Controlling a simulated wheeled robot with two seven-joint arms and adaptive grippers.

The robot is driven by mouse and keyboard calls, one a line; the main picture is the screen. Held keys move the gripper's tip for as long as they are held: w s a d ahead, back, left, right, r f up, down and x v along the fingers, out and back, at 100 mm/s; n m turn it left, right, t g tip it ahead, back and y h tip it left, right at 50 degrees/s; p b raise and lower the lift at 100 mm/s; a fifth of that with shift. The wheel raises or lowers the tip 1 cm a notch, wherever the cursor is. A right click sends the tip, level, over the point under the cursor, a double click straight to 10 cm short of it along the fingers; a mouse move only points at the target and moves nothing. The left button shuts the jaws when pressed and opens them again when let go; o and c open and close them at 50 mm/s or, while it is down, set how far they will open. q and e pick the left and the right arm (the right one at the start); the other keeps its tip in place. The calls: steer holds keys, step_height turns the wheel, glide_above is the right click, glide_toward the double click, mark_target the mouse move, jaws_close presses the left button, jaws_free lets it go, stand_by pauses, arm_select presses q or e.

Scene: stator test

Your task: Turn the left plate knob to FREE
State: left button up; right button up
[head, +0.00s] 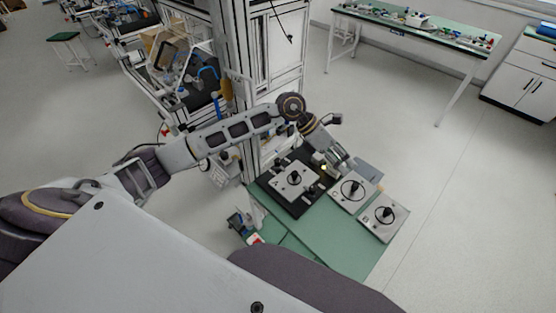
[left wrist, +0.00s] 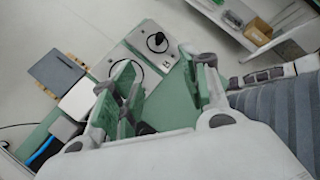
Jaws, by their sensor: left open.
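My left gripper (head: 342,166) hangs above the table, right of the left plate's knob and near the back of the middle plate, apart from the left knob. In the left wrist view the gripper (left wrist: 166,85) has its green-padded fingers spread. The plate lettering is too small to read.
The green table (head: 335,245) is bare in front of the plates. A grey flat box (head: 371,168) lies behind the middle plate. A tall metal frame (head: 262,60) stands behind the table. Small parts (head: 240,224) sit at the table's left edge.

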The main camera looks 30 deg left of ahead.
arm_select(q)
steer(key=w+a+f+y, duration=0.25)
steer(key=a+y, duration=0.25)
steer(key=a, duration=0.6)
steer(key=y, duration=0.5)
glide_above(278, 160)
steer(key=shift+r+g, duration=0.35)
steer(key=shift+g, duration=0.05)
steer(key=shift+f, duration=0.1)
step_height(278, 160, down, 12)
steer(key=shift+f+p, duration=0.1)
steer(key=shift+p, duration=0.85)
steer(key=shift+f, duration=0.75)
steer(key=shift+c, duration=0.4)
